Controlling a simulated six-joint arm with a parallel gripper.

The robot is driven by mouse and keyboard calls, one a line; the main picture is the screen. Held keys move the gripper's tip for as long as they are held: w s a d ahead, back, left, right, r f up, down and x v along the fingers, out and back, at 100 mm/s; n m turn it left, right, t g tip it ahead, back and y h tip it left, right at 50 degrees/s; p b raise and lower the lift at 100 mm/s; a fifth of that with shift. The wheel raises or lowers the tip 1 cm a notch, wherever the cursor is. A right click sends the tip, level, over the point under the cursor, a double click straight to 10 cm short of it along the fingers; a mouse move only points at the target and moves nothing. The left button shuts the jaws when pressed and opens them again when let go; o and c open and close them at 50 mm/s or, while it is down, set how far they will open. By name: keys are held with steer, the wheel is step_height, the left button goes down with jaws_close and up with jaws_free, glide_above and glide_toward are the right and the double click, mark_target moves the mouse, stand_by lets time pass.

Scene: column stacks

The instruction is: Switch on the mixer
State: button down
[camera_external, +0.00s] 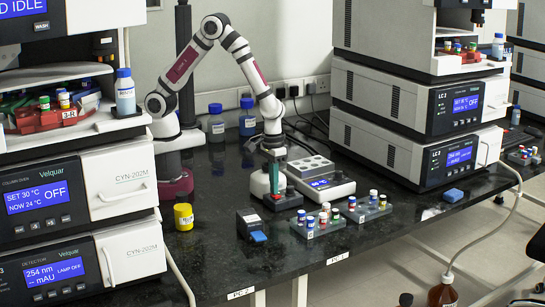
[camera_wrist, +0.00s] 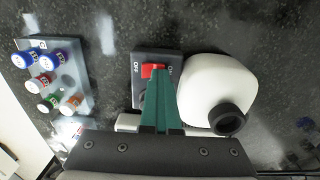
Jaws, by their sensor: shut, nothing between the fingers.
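The mixer (camera_wrist: 208,85) has a rounded white body, a black cup (camera_wrist: 228,119) on top and a dark switch panel (camera_wrist: 140,63) marked OFF on the left and ON on the right. Its red switch (camera_wrist: 151,70) sits between the marks; I cannot tell which way it is tipped. My gripper (camera_wrist: 160,72) has its green fingers shut and empty, with the tips at the red switch, partly covering it. I cannot tell whether they touch. In the external view, my gripper (camera_external: 277,191) points down at the mixer (camera_external: 260,184), hiding part of it.
A rack of capped vials (camera_wrist: 60,92) is left of the mixer in the wrist view. A grey-white device with a blue display (camera_external: 322,184) stands beside the mixer. The front bench is mostly clear.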

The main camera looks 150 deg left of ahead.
steer(key=shift+s+f, duration=0.45)
steer(key=shift+f, duration=0.05)
steer(key=shift+w, duration=0.1)
steer(key=shift+w+r, duration=0.1)
steer(key=shift+w, duration=0.85)
steer(key=shift+d, duration=0.1)
step_height(320, 180, up, 15)
steer(key=s, duration=0.1)
steer(key=shift+s, duration=0.3)
